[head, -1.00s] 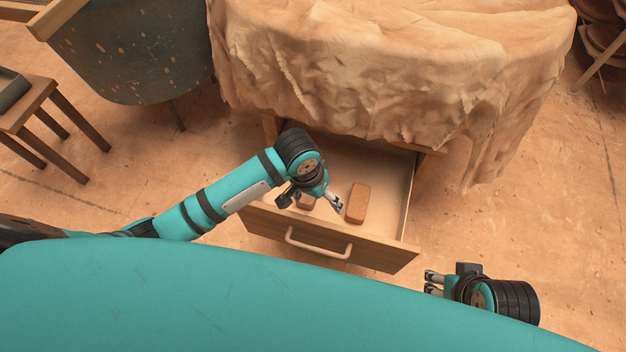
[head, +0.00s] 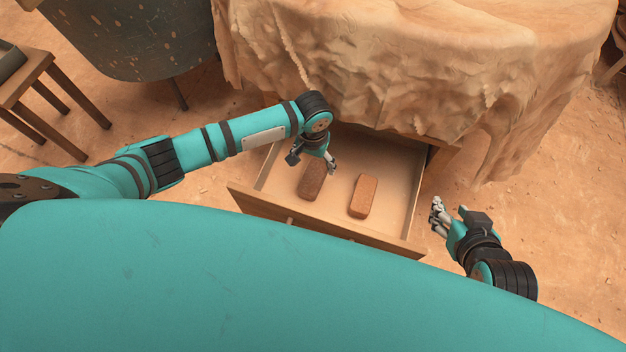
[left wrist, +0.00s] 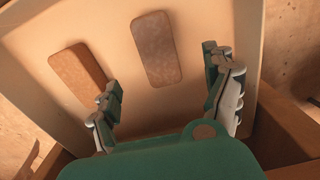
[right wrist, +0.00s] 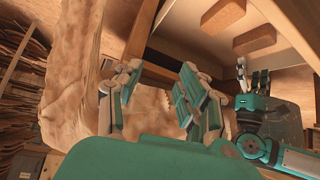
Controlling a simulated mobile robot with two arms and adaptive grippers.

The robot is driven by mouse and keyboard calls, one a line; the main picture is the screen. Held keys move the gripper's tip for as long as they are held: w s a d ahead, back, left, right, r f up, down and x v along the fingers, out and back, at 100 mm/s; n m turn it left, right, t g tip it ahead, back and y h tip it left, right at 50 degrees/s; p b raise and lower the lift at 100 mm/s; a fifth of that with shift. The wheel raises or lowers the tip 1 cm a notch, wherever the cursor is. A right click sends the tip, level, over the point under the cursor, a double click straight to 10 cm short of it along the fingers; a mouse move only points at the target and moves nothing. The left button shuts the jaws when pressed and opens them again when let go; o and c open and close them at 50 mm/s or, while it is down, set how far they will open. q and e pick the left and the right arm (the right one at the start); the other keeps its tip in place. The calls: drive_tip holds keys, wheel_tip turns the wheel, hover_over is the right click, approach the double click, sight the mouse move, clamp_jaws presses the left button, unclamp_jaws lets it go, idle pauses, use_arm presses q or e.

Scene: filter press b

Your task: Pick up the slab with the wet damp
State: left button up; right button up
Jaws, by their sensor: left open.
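Two brick-like slabs lie flat and apart in the open drawer. The darker brown slab (head: 312,180), with the damp look, is on the left in the head view; the lighter orange slab (head: 362,196) is to its right. In the left wrist view the darker slab (left wrist: 156,48) lies ahead of the gap between the fingers, and the lighter slab (left wrist: 78,75) is further left. My left gripper (head: 328,161) is open and empty, over the drawer just behind the darker slab. My right gripper (head: 438,214) is open and empty, outside the drawer to the right; its fingers fill the right wrist view (right wrist: 158,92).
The wooden drawer (head: 408,178) sticks out from under a cloth-covered table (head: 400,70), whose draped cloth hangs close behind my left gripper. A stool (head: 45,75) and a dark tub (head: 125,35) stand at left. The floor at right is clear.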

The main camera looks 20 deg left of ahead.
sight(313, 176)
use_arm(q)
wheel_tip(313, 176, down, 4)
drive_tip(key=shift+r+b, duration=0.1)
drive_tip(key=shift+b, duration=0.7)
drive_tip(key=shift+f, duration=0.35)
wheel_tip(313, 176, down, 2)
drive_tip(key=shift+s+f+b, duration=0.1)
drive_tip(key=shift+b, duration=0.75)
wheel_tip(313, 176, down, 2)
drive_tip(key=shift+d+f+b, duration=0.1)
drive_tip(key=shift+f+b, duration=0.05)
drive_tip(key=shift+b, duration=0.5)
drive_tip(key=shift+f, duration=0.15)
clamp_jaws()
use_arm(e)
drive_tip(key=w+a+r+t+y, duration=0.2)
drive_tip(key=r+t, duration=0.4)
drive_tip(key=r, duration=0.3)
drive_tip(key=w+a+r+t+y, duration=0.2)
drive_tip(key=w+r+t, duration=0.2)
drive_tip(key=r+t, duration=0.3)
wheel_tip(313, 176, up, 3)
drive_tip(key=shift+a+f+n, duration=0.1)
drive_tip(key=shift+a+n, duration=0.15)
drive_tip(key=shift+n, duration=0.05)
